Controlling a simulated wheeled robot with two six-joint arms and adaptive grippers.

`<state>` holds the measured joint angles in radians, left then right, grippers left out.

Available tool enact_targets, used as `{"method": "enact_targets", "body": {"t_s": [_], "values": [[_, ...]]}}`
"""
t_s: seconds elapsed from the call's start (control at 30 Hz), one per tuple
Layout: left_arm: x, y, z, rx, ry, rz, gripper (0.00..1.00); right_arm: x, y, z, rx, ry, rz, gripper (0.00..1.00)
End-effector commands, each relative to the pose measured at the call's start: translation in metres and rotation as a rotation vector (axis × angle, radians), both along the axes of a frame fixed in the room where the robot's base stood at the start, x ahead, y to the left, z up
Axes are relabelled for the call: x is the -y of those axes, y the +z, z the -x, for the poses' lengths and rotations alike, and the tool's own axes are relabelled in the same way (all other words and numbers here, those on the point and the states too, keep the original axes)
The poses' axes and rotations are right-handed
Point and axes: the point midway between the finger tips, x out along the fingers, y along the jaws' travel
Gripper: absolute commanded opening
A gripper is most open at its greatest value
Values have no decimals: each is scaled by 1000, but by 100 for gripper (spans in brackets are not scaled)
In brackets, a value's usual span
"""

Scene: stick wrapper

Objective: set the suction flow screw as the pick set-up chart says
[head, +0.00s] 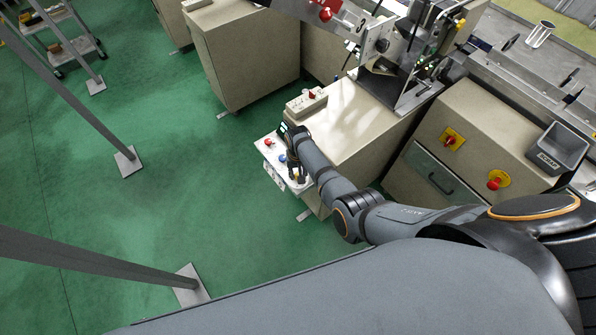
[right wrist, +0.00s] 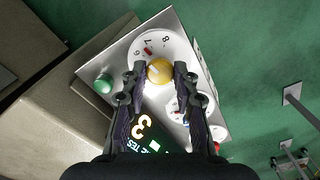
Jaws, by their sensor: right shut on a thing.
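A brass-yellow screw knob (right wrist: 160,71) with a pale pointer line sits on a white round dial (right wrist: 178,47). My right gripper (right wrist: 160,74) is shut on the knob, one finger on each side. I cannot make out a set-up chart. My left gripper is out of view.
A second dial (right wrist: 202,104) lies close to my finger. A green button (right wrist: 103,84) and a red button (right wrist: 217,147) are also on the panel. A beige cabinet (head: 350,125) stands beside it. Green floor to the left is open, with grey posts (head: 85,110).

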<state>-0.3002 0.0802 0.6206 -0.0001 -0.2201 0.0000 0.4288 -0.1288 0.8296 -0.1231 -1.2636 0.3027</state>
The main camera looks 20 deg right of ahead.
Motion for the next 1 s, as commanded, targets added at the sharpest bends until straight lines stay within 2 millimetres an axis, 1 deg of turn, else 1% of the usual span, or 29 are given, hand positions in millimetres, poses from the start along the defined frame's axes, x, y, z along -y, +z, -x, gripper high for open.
{"method": "enact_targets", "body": {"t_s": [0.03, 0.2, 0.7, 1.0], "values": [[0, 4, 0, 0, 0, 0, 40, 0, 1, 1, -3, 42, 0, 0], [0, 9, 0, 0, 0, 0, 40, 0, 1, 0, -2, 203, 1, 0], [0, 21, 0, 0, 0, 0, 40, 0, 0, 1, -2, 671, 0, 0], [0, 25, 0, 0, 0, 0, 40, 0, 0, 1, -2, 894, -1, 0]]}}
